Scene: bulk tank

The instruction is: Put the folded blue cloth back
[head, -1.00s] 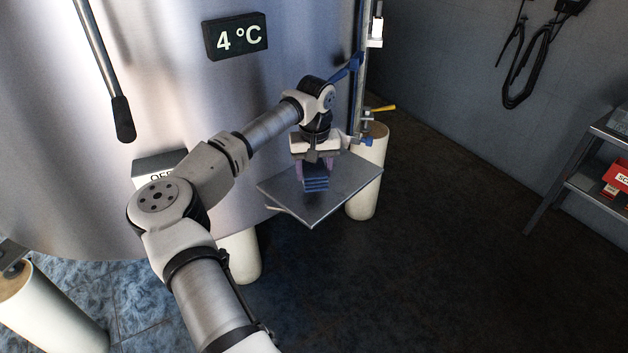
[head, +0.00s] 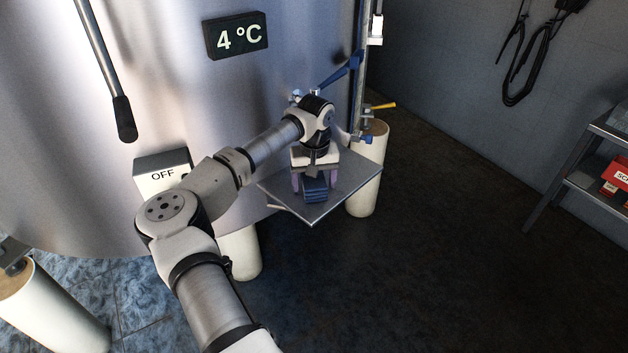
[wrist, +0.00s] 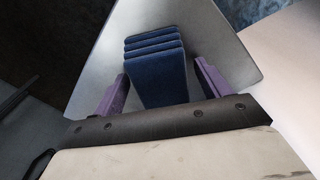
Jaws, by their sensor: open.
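The folded blue cloth (head: 315,190) lies on a grey metal shelf plate (head: 347,187) fixed beside the steel tank. In the wrist view the cloth (wrist: 156,70) shows as several stacked folds on the plate (wrist: 215,45). My gripper (head: 315,183) points down over the plate. Its purple-padded fingers (wrist: 160,88) are open, one on each side of the cloth, with a visible gap at least on the right. The near end of the cloth is hidden by the gripper body.
The tank wall (head: 190,70) stands close behind and left of my arm. A blue-handled valve (head: 340,72) and a pipe rise behind the plate. A box marked OFF (head: 163,175) is on the tank. A side rack (head: 590,170) stands far right, with open floor between.

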